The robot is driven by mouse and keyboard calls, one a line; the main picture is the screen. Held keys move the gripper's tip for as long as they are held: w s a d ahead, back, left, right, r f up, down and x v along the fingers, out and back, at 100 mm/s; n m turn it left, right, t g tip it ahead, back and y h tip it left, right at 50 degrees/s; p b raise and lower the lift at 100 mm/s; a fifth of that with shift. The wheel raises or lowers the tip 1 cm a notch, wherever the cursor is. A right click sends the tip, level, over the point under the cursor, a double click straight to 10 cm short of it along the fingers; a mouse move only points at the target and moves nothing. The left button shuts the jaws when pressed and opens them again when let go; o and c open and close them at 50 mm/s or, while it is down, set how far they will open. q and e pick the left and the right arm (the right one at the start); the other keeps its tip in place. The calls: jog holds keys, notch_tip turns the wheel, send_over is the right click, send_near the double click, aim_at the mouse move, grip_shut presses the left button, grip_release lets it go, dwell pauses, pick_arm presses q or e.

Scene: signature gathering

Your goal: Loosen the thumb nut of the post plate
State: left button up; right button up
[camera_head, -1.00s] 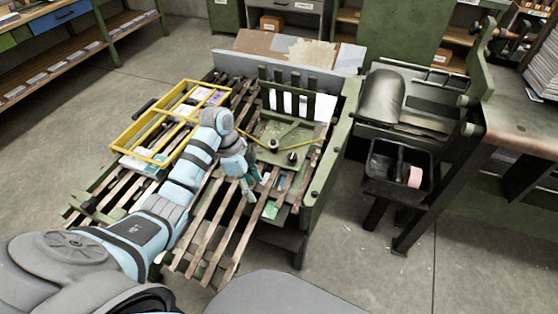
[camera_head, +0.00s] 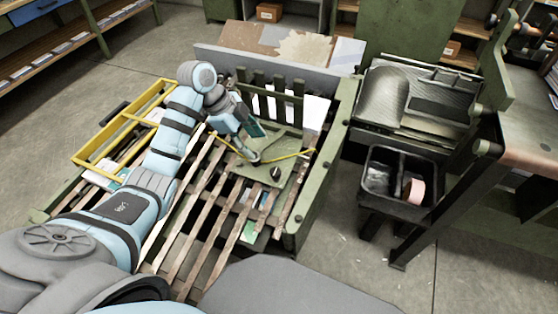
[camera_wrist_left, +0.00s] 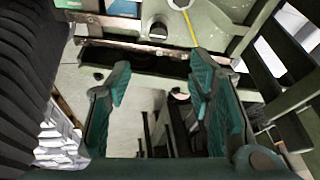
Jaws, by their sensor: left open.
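The green post plate (camera_head: 285,147) lies on the slatted bench, with a row of upright green posts (camera_head: 270,88) behind it. A dark round knob (camera_head: 275,172), which looks like the thumb nut, sits near the plate's front edge. It appears also at the top of the left wrist view (camera_wrist_left: 158,29). My left gripper (camera_head: 250,156) is over the plate, just left of the knob in the head view. In the left wrist view its teal fingers (camera_wrist_left: 160,88) are apart with nothing held between them. My right gripper is out of view.
A yellow cord (camera_head: 300,153) crosses the plate. White sheets stand between the posts. A black two-part bin (camera_head: 399,208) is at right.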

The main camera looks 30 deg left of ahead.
aim_at(276, 171)
pick_arm(q)
jog(key=b+x, duration=0.4)
jog(key=x, duration=1)
jog(key=shift+s+f, duration=0.1)
jog(key=shift+f, duration=0.05)
grip_shut()
